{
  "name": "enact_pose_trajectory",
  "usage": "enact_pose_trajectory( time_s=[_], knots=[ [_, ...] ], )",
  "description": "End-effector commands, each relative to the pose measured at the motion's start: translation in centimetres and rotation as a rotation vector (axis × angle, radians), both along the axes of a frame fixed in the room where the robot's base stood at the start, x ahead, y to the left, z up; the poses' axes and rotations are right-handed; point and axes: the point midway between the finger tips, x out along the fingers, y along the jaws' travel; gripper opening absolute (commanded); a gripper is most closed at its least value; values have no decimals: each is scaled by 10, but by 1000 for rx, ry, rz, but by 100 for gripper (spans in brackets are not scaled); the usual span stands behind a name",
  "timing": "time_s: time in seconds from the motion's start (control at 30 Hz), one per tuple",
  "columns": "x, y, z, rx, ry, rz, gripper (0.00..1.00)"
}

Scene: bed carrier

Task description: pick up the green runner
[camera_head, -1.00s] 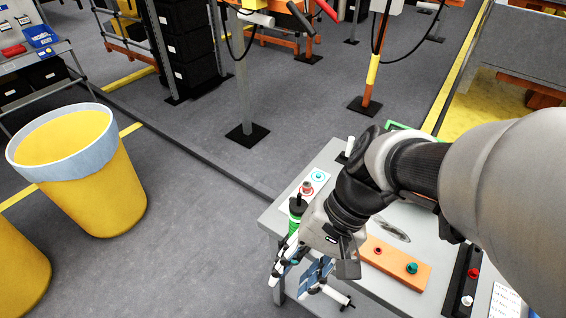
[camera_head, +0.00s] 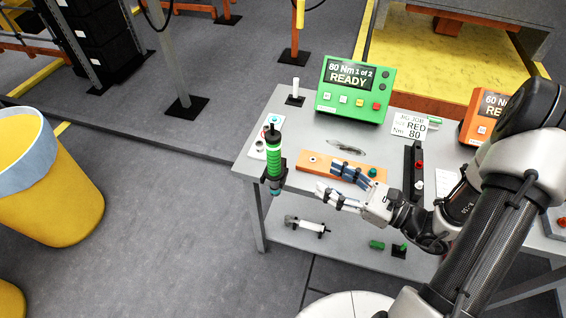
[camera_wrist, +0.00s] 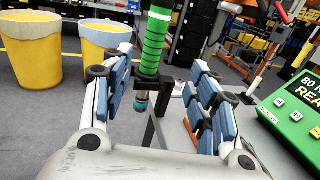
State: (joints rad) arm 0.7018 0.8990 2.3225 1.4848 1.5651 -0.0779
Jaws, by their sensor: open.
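The green runner (camera_head: 273,156) is a banded green tool with a black top and teal lower end. It stands upright in a black holder at the table's left front corner. It also shows in the wrist view (camera_wrist: 153,45), seen between the fingers, with its top cut off. My gripper (camera_head: 326,178) is open and empty, to the right of the runner and pointing left at it. In the wrist view the blue-padded fingers (camera_wrist: 158,65) are spread to either side of the runner's line, apart from it. The black holder (camera_wrist: 178,87) shows just right of its lower part.
The grey table (camera_head: 300,125) carries a green "80 Nm" controller (camera_head: 354,91), an orange block (camera_head: 322,165) and a black rail (camera_head: 411,165). An orange controller (camera_head: 480,118) stands to the right. A white tool (camera_head: 307,226) lies on the lower shelf. Floor left of the table is clear up to yellow bins (camera_head: 55,195).

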Motion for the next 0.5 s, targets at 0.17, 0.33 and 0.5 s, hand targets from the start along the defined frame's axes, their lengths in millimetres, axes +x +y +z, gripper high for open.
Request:
enact_pose_trajectory(
  time_s=[0.17,0.33,0.5],
  knots=[
    [19,33,-1,-1,-2,11,54],
    [40,64,-1,-2,-2,12,54],
    [57,86,0,-2,-1,9,54]
  ],
)
